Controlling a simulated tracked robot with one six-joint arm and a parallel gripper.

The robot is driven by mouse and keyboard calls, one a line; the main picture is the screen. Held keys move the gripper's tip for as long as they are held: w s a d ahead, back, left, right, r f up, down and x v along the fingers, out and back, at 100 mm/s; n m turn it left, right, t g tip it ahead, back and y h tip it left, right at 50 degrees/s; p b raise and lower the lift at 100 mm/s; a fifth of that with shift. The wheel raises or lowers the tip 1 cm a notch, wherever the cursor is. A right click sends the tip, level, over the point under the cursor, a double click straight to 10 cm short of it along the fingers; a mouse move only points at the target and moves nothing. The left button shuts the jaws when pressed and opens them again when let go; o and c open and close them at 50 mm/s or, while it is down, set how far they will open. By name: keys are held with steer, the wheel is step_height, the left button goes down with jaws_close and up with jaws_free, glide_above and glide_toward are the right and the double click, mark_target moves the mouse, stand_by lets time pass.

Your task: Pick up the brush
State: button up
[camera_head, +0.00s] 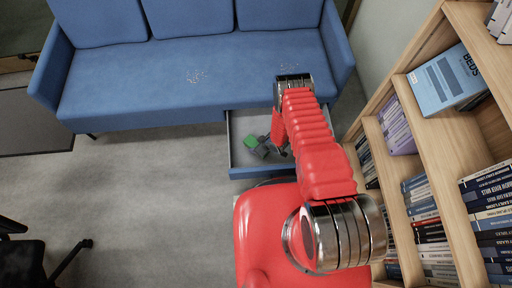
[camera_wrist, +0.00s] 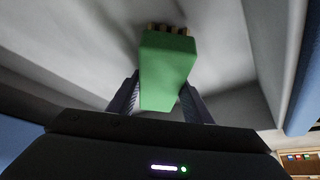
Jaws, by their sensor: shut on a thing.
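The brush shows in the wrist view as a green block (camera_wrist: 168,72) with a row of short tan bristle tufts at its top end. My gripper (camera_wrist: 158,92) is shut on it, with one dark finger on each side of the green body. In the head view the green brush (camera_head: 251,141) is small, at the left part of an open drawer (camera_head: 232,155) below the blue sofa. My gripper (camera_head: 264,148) is inside the drawer area there, partly hidden by my red arm. Whether the brush touches the drawer floor I cannot tell.
The blue sofa (camera_head: 190,75) stands behind the drawer. A wooden bookshelf (camera_head: 440,140) full of books stands close on the right of my arm. A dark chair (camera_head: 30,255) is at the lower left.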

mark_target(256, 145)
steer(key=shift+c, duration=1.2)
steer(key=shift+r, duration=0.1)
steer(key=shift+r, duration=5.15)
